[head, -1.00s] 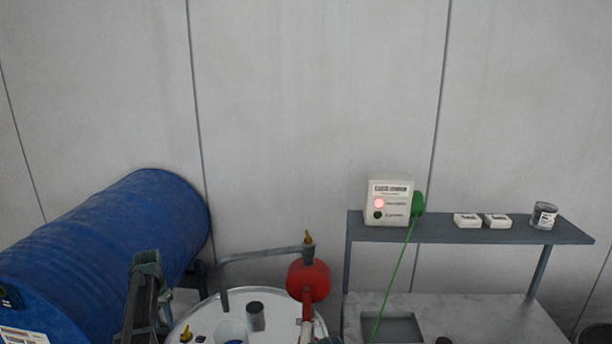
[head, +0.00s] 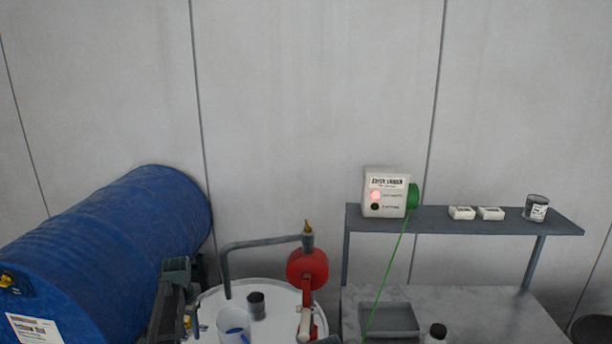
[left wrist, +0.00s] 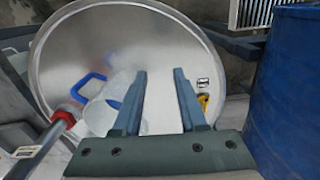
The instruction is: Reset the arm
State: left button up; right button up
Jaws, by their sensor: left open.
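My left gripper (head: 175,268) is in the lower left of the head view, between the blue drum and the round steel top. In the left wrist view its two fingers (left wrist: 160,73) are apart with nothing between them. They point over the round steel top (left wrist: 120,30), which also shows in the head view (head: 283,293). A translucent jug with a blue handle (head: 233,322) stands on that top; in the left wrist view it (left wrist: 103,112) is just left of the fingers.
A blue drum (head: 125,235) lies on its side at left. A red ball-shaped part (head: 307,268) and a grey bent pipe (head: 262,243) stand by the steel top. At right, a grey shelf (head: 440,222) holds a white box (head: 385,180) with a lit red lamp, above a bench (head: 480,310).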

pick_arm(q)
jog(key=s+d+f+m+b, duration=0.1)
jog(key=s+d+f+b, duration=0.1)
jog(key=s+d, duration=1)
jog(key=s+d+f+m+y+b, duration=0.1)
jog(key=s+d+f+b, duration=0.1)
jog(key=s+d, duration=1.1)
jog(key=d, duration=0.3)
jog(key=shift+f+b, duration=0.3)
jog(key=shift+f, duration=0.1)
